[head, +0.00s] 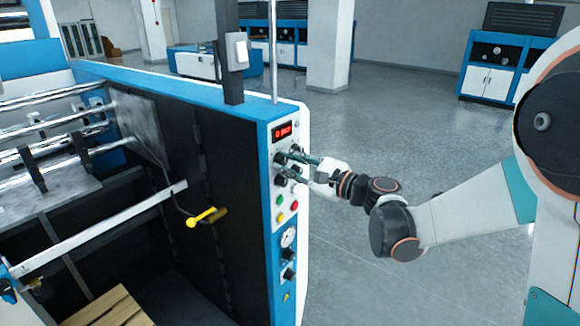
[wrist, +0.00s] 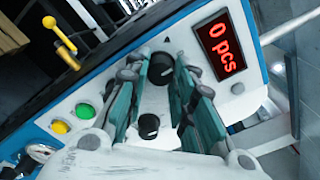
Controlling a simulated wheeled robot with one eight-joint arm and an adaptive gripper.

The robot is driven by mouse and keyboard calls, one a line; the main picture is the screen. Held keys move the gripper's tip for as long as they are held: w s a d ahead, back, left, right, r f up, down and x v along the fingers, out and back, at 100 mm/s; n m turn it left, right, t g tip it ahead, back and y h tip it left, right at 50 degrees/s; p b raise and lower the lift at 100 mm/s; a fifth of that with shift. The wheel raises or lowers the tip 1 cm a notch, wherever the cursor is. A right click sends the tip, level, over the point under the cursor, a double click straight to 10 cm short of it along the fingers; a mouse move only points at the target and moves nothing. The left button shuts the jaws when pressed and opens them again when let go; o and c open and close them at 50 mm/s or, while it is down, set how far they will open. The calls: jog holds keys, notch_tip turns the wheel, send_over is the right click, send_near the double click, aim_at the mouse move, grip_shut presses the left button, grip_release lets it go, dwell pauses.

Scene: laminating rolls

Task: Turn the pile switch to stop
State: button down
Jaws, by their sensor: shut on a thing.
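The control panel (head: 286,200) is on the end face of the blue and white machine and carries several black rotary knobs. My gripper (head: 292,161) reaches the panel from the right, below the red display. In the wrist view its teal fingers (wrist: 162,73) stand on either side of a black knob (wrist: 162,66) and are closed on it. A second black knob (wrist: 149,126) shows between the fingers, nearer the palm. Labels by the knobs are not readable, so I cannot tell by name which one is the pile switch.
The red display (wrist: 221,46) reads "0 pcs". A green button (wrist: 85,111) and a yellow button (wrist: 59,127) sit beside the knobs. A yellow handle (head: 207,216) sticks out inside the machine. The grey floor (head: 400,130) right of the panel is clear.

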dwell(0.4)
jog(key=c, duration=1.3)
grip_release()
jog(key=shift+c, duration=0.2)
jog(key=v, duration=1.2)
